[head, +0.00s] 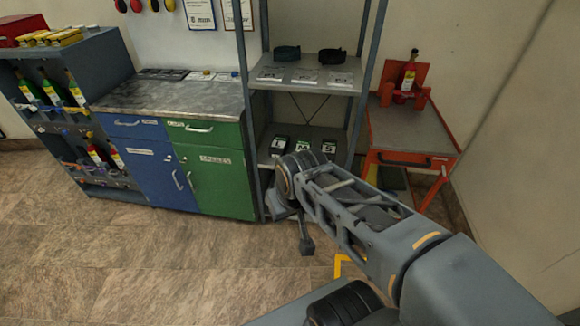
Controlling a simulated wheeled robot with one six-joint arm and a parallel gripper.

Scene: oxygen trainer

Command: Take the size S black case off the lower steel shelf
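The steel shelf unit stands in the middle of the head view, and its lower shelf (318,131) bears a row of small dark cases with pale letter labels. The rightmost case (329,146) is black, and its label looks like an S. The middle case (303,144) has a green part with a label like an M. The left case (279,144) has a label like an L. My gripper (303,232) hangs in front of and below the lower shelf, apart from the cases. One finger shows; the rest is hidden by the wrist, so its opening is unclear.
The upper shelf (308,86) holds two dark round items and several labels. A blue and green cabinet (190,100) stands to the left. A red-orange stand (412,130) with a bottle stands close on the right. The floor in front of the cabinet is clear.

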